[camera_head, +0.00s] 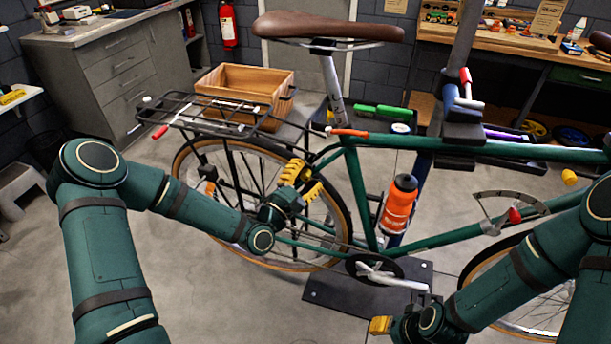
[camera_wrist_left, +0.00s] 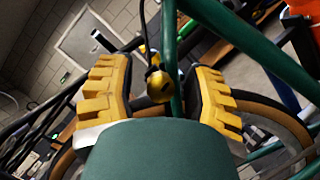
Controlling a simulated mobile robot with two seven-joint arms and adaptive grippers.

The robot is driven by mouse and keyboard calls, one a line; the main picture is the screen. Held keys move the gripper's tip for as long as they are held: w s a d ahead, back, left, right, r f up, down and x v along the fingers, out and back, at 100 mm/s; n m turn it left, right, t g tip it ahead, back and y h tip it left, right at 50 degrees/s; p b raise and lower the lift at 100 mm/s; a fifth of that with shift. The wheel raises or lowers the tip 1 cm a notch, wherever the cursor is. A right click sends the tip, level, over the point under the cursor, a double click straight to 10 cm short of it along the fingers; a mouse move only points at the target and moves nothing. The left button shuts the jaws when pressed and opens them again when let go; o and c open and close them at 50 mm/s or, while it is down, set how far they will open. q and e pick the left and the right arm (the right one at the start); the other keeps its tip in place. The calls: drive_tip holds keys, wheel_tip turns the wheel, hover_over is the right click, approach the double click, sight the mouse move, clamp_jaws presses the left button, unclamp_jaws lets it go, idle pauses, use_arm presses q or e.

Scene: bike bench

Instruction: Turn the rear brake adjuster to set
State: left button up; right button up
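A small brass-yellow knob, which looks like the rear brake adjuster (camera_wrist_left: 160,86), shows in the left wrist view beside a green frame tube, with a dark cable running up from it. My left gripper (camera_head: 302,182) is at the bike's rear, by the green seat stays. In the left wrist view its two yellow ridged fingers (camera_wrist_left: 162,98) stand apart on either side of the knob, with gaps visible. In the head view the gripper hides the knob. My right gripper (camera_head: 380,325) is low near the pedals; only one yellow fingertip shows clearly.
The green bike (camera_head: 455,238) hangs in a repair stand (camera_head: 463,100). A black rear rack (camera_head: 205,112), rear wheel (camera_head: 190,215) and orange bottle (camera_head: 398,204) surround the left gripper. A wooden crate (camera_head: 275,80) stands behind.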

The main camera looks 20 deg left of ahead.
use_arm(q)
drive_tip(key=shift+s+a+f, duration=0.1)
drive_tip(key=shift+f, duration=0.05)
drive_tip(key=shift+s+a, duration=0.1)
drive_tip(key=shift+s, duration=0.1)
drive_tip(key=v, duration=1.1)
drive_tip(key=shift+s, duration=0.2)
